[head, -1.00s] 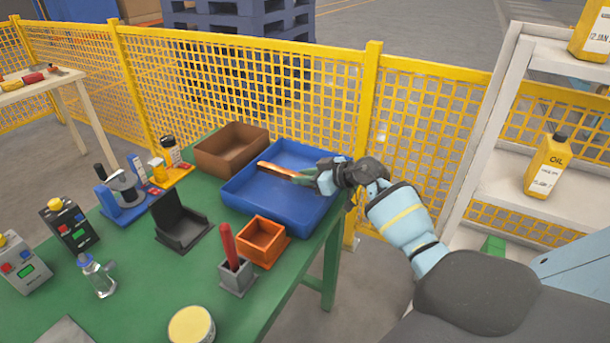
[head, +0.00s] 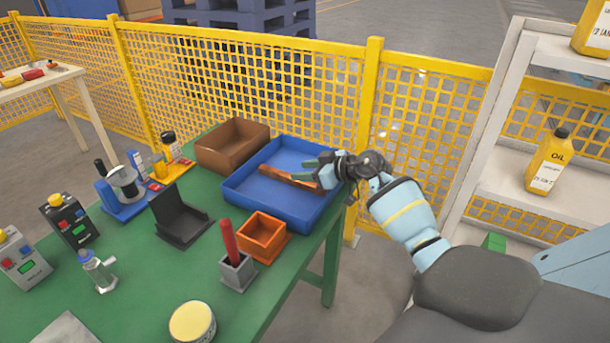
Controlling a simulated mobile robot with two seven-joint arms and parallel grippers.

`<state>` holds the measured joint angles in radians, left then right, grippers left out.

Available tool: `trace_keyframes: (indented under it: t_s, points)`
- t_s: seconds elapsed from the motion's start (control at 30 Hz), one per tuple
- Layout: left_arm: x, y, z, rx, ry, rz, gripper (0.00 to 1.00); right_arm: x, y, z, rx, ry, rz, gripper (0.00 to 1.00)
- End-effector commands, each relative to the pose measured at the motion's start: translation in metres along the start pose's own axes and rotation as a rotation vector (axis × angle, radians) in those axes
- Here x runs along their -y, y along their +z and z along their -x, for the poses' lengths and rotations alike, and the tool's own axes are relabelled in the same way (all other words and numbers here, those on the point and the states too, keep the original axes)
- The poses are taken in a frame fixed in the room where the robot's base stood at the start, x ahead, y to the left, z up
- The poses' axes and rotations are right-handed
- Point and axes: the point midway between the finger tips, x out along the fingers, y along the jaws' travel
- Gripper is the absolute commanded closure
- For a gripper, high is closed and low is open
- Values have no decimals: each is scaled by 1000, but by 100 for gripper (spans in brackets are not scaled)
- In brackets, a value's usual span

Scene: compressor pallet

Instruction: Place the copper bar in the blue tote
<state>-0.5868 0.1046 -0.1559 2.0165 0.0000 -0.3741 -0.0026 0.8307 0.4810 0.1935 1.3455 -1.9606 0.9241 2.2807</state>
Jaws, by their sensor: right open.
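The copper bar (head: 283,177) lies inside the blue tote (head: 243,199), a shallow open tray on the green table. The bar slants across the tote floor, its right end near my right gripper. My right gripper (head: 314,170) is over the tote's right part with its fingers apart, pointing left. The fingers partly overlap the bar's right end in the picture, and whether they touch it I cannot tell. My left gripper is not in view.
A brown bin (head: 232,146) stands behind the tote and a small orange bin (head: 263,237) in front. A grey holder with a red tool (head: 231,245) is near. A yellow mesh fence (head: 330,90) runs behind the table. A white shelf (head: 540,180) stands at right.

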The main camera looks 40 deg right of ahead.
Motion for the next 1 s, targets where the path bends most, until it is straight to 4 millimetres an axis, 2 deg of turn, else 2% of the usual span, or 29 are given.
trace_keyframes:
  t_s: [0.3,0.5,0.7,1.0]
  points:
    - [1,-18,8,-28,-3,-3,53,0,0,64,5,1,2,57]
    - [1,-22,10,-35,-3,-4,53,0,2,97,5,2,1,57]
    - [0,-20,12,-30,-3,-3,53,0,2,114,4,1,-1,57]
    - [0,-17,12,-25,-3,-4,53,0,2,117,4,0,-2,57]
